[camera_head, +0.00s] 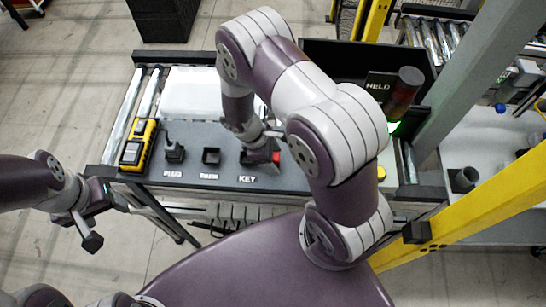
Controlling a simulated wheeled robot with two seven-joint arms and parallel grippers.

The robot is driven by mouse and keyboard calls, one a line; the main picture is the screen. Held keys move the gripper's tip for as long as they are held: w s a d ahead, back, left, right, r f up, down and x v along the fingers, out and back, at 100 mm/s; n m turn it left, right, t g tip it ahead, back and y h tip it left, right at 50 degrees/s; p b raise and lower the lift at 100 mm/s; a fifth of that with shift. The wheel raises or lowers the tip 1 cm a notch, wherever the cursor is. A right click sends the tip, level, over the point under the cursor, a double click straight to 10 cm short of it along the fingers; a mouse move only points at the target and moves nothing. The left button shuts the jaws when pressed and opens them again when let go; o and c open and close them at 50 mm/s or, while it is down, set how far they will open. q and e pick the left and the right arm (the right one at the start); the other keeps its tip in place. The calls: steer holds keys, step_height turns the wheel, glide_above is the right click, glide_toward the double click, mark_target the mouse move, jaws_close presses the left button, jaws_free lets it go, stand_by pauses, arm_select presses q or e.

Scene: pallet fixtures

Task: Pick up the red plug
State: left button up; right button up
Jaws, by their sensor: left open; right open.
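A small red part (276,157), which looks like the red plug, shows at the KEY station of the grey fixture board (225,177). Most of it is hidden by my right gripper (262,153), which is open and reaches down right at it. Whether the fingers touch it I cannot tell. A dark plug-like piece (174,151) stands at the station labelled PLUG. An empty-looking dark square socket (211,156) is between them. My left gripper (106,219) is open and empty, left of the board and apart from it.
A yellow handheld device (138,145) lies at the board's left end. A white block (200,92) sits behind the board. A dark sign reading HELD (380,86) and a dark red cylinder (404,90) stand at the right. A yellow post (470,215) crosses the right side.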

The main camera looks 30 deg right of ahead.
steer(key=shift+f, duration=0.1)
steer(key=shift+d, duration=0.15)
steer(key=c, duration=1.1)
